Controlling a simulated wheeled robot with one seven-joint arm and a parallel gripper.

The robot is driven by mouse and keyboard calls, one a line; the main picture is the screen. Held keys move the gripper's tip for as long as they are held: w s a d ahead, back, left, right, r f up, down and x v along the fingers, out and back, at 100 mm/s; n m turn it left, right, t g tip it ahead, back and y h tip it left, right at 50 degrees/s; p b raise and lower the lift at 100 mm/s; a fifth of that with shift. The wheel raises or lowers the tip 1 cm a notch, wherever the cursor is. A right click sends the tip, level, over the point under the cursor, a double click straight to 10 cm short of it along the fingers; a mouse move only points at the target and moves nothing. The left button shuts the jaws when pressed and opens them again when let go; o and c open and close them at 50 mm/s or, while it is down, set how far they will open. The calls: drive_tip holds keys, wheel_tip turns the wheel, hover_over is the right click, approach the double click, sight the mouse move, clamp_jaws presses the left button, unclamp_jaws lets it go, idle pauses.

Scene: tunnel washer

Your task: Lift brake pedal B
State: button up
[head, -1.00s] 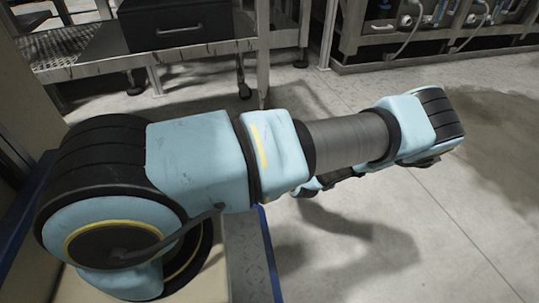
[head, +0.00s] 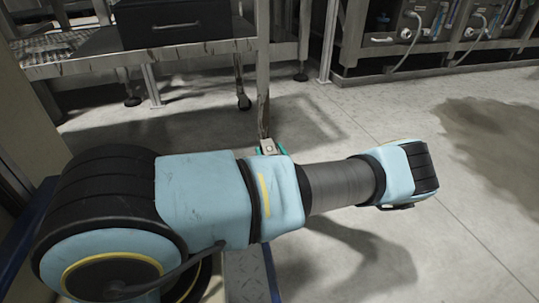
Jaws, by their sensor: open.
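My light-blue arm stretches across the picture from lower left to the right. My gripper does not show; it seems hidden behind or below the arm. A small teal part with a light grey block (head: 268,148) shows just above the arm, at the foot of a rusty metal leg. It may be a caster's brake pedal, but its lower part is hidden by the arm. I cannot tell whether it is brake pedal B. No letter is readable.
A machine rack (head: 402,45) stands at the upper right. The concrete floor at right is open, with a dark stain (head: 495,130).

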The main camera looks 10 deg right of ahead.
drive_tip(key=shift+w, duration=0.55)
drive_tip(key=shift+a, duration=0.1)
clamp_jaws()
idle(0.4)
